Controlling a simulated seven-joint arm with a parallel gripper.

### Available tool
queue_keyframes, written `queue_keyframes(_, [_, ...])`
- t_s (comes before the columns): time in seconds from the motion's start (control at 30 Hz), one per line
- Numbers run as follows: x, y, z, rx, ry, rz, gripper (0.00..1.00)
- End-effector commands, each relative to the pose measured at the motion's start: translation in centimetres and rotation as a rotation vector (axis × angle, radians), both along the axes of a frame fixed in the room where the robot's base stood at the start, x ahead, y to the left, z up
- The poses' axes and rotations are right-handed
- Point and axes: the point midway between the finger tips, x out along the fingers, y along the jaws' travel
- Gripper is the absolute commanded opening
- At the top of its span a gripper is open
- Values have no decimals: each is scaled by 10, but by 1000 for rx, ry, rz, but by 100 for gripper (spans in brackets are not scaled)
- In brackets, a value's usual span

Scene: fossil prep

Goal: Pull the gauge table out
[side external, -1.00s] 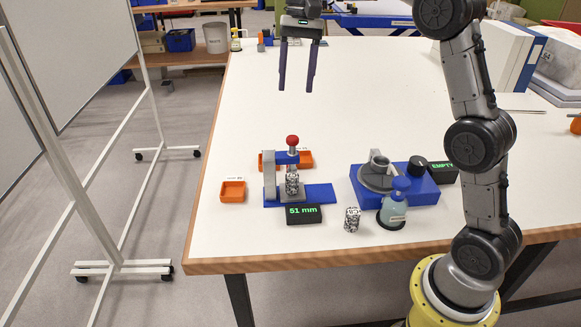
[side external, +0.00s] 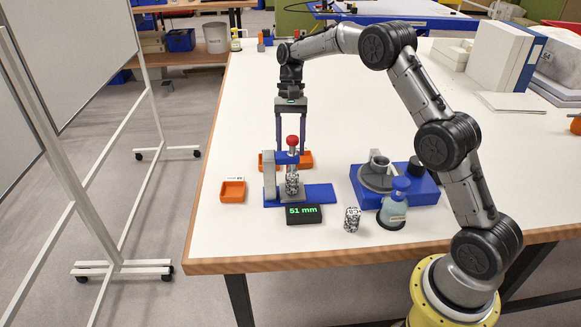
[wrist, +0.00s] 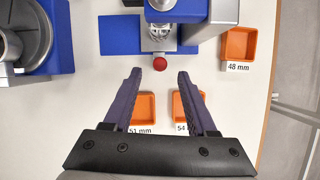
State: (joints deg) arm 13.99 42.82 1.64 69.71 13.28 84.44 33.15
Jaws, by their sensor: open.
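The gauge has a blue base (side external: 322,193), a grey column (side external: 269,175) and a red ball knob (side external: 292,141). A black-and-white speckled piece (side external: 292,183) stands on the small grey gauge table (side external: 291,197), under the blue arm. The display (side external: 304,214) reads 51 mm. My gripper (side external: 291,152) is open and empty, pointing down at the gauge's far side. In the wrist view, the red knob (wrist: 159,63) lies just beyond and between my open fingertips (wrist: 159,73), with no visible contact. The blue arm partly hides the speckled piece (wrist: 160,32).
Orange trays labelled 48 mm (wrist: 238,45), 51 mm (wrist: 146,106) and 54 (wrist: 190,106) lie around the gauge. A second speckled piece (side external: 352,219), a spray bottle (side external: 394,208) and a blue-based device (side external: 425,190) stand to the right.

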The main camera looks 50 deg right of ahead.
Motion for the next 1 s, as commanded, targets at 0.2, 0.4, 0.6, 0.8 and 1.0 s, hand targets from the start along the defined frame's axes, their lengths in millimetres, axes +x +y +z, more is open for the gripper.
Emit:
queue_keyframes(0.2, [-11, 12, -35, 0, 3, 1, 57])
queue_keyframes(0.4, [-14, 17, -53, 0, 0, 1, 57])
queue_keyframes(0.6, [-15, 19, -58, -1, -1, 1, 57])
queue_keyframes(0.8, [-15, 19, -58, -1, -1, 1, 52])
queue_keyframes(1.0, [-15, 19, -57, -1, -1, 1, 16])
